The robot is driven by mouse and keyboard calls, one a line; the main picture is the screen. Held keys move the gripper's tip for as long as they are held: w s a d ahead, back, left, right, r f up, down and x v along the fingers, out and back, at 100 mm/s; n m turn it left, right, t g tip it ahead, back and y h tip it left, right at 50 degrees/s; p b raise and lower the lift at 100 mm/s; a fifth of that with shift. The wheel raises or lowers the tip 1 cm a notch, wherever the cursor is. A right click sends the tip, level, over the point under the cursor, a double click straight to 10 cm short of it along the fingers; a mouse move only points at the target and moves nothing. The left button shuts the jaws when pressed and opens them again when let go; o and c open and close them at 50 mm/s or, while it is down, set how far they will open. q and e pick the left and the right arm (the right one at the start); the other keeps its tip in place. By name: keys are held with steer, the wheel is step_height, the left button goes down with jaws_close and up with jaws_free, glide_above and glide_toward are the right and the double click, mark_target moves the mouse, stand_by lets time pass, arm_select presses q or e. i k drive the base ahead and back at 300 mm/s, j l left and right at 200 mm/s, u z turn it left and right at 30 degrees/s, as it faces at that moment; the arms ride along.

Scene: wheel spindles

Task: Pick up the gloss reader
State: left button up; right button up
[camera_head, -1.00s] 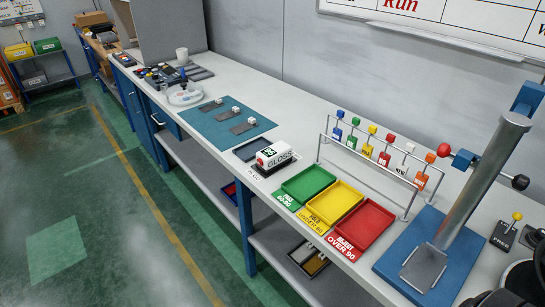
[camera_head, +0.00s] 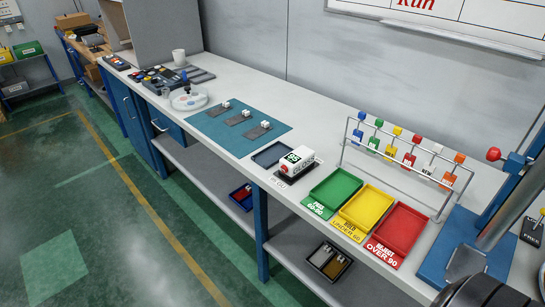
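The gloss reader (camera_head: 297,161) is a small white box with a dark base, a green display and a red mark. It sits on the bench, just behind the green tray and beside a dark flat tray (camera_head: 271,154). Nothing is touching it from above. Neither gripper can be made out; only a dark rounded part of my own body shows at the bottom right corner.
Green (camera_head: 332,193), yellow (camera_head: 364,213) and red (camera_head: 399,234) trays line the front edge. Behind them a wire rack (camera_head: 443,182) holds coloured tags. A blue-based metal stand (camera_head: 464,246) is at right. A teal mat (camera_head: 238,128) with grey plates lies left.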

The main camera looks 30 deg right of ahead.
mark_target(300, 159)
steer(key=i+j+z, duration=0.1)
steer(key=z, duration=0.25)
steer(key=i+j+z, duration=0.1)
steer(key=j+z, duration=0.25)
steer(key=i+j+z, duration=0.1)
steer(key=z, duration=0.25)
